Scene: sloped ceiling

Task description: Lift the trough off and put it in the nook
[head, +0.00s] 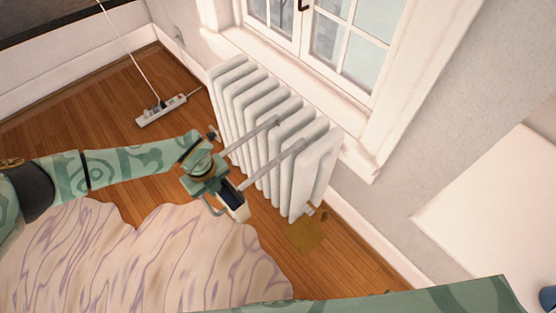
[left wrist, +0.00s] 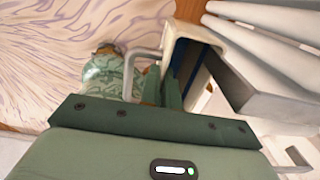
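The trough (head: 238,212) is a small cream box with a dark inside, in front of the white radiator (head: 235,85). Two grey metal straps (head: 262,135) run from it over the radiator's top. In the left wrist view the trough (left wrist: 203,34) shows its cream rim and a blue inside, with a pale bent handle (left wrist: 129,80) on its near side. My left gripper (head: 214,200) is at the handle; it also shows in the left wrist view (left wrist: 162,80). Its green fingers lie close together beside the handle; whether they grip it is unclear. My right gripper is out of view.
A power strip (head: 161,110) with a white cord lies on the wooden floor. A yellow-brown patch (head: 306,234) lies under the radiator's valve end. A window (head: 340,40) is above the radiator. A plain white surface (head: 490,200) is at right, with a blue thing (head: 548,297) at the corner.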

